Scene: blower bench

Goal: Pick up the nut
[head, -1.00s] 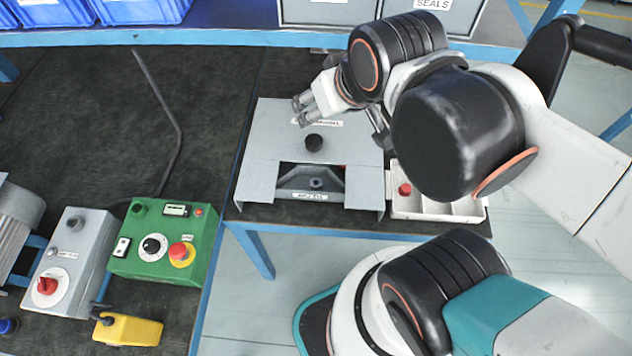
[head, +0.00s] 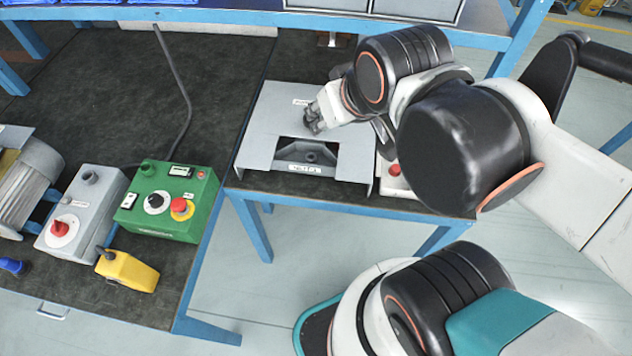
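A grey bench fixture (head: 272,127) with a front opening and a small white label stands on the dark bench. My gripper (head: 313,127) is low over its top plate, fingers pointing down and left. It covers the spot where a dark round piece, which may be the nut, showed before. A sliver of dark shape shows at the fingertips, but I cannot tell whether the fingers are around it, touching it or shut. A small dark round part (head: 310,155) shows inside the fixture's opening; I cannot tell what it is.
A white tray (head: 388,187) with a red-topped piece (head: 394,169) is right of the fixture, partly hidden by my arm. A green control box (head: 165,222), a grey switch box (head: 83,212) and a yellow unit (head: 127,270) stand left. A blue shelf edge (head: 370,22) runs behind.

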